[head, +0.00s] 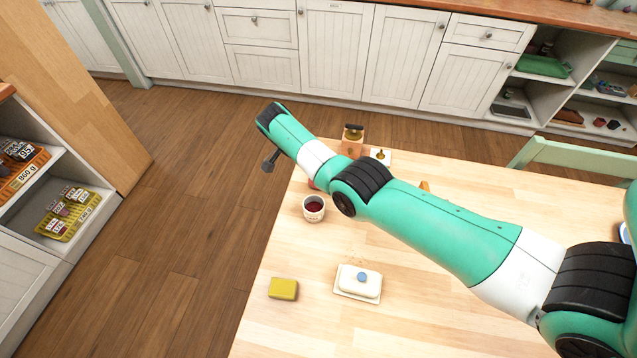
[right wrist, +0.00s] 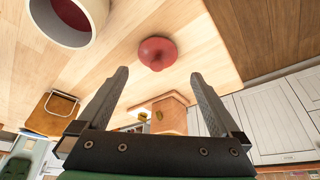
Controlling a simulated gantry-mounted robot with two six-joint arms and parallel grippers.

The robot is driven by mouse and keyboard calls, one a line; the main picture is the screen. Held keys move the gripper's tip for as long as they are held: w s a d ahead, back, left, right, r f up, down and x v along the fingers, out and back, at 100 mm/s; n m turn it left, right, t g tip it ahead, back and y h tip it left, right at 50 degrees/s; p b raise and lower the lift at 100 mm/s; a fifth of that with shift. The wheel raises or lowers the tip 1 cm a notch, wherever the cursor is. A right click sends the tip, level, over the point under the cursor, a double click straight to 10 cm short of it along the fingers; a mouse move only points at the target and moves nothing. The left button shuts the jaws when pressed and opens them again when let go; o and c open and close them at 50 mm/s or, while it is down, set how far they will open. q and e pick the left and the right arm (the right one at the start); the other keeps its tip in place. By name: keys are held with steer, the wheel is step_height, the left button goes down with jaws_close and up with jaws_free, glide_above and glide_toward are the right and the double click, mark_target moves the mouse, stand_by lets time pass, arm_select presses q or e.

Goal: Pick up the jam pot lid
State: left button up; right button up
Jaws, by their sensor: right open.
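The jam pot lid (right wrist: 157,53) is a round red lid with a small knob, lying on the wooden table in the right wrist view. In the head view only a red sliver of it (head: 311,184) shows beside my arm. The jam pot (head: 313,208) is a white cup with dark red jam inside, uncovered; it also shows at the top left of the right wrist view (right wrist: 88,30). My right gripper (right wrist: 158,75) is open and empty, with the lid ahead between its fingertips and apart from them. In the head view, the right gripper (head: 269,162) is mostly hidden. My left gripper is not in view.
A wooden box (head: 352,141) and a small white item (head: 380,157) stand behind my arm. A yellow block (head: 283,289) and a white butter dish (head: 359,283) sit nearer the front. The table's left edge is close to the pot. A green chair (head: 575,150) stands at the right.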

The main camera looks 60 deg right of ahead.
steer(key=b+x, duration=0.2)
steer(key=x, duration=0.1)
steer(key=b+x, duration=0.1)
steer(key=x, duration=0.1)
steer(key=shift+s+a+f, duration=0.1)
steer(key=shift+s+a, duration=0.05)
steer(key=shift+s, duration=0.15)
steer(key=shift+w, duration=0.1)
steer(key=shift+c, duration=0.3)
steer(key=c, duration=1.2)
